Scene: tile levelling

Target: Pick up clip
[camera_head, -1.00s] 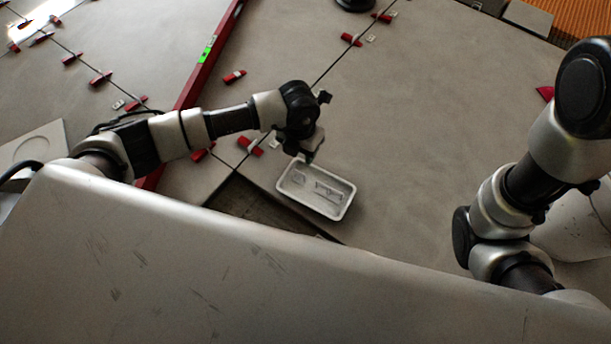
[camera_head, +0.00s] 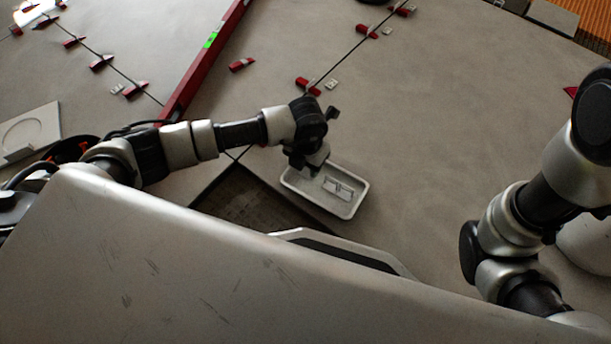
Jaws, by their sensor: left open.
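A small pale clip (camera_head: 338,188) lies in a white tray (camera_head: 350,209) on the tiled floor, just right of the middle. Part of the tray's left side, with anything lying there, is hidden by my left gripper. My left gripper (camera_head: 313,170) points down over the tray's upper left part. It is open; its fingertips are small and dark, and I cannot tell whether they touch anything. My right arm stands at the right edge of the view, and its gripper does not show clearly.
Red wedges (camera_head: 308,86) with pale clips stand along the tile seams. A red spirit level (camera_head: 205,62) lies across the upper left. A dark untiled gap (camera_head: 245,205) lies left of the tray. Bare tile (camera_head: 440,120) is clear to the right.

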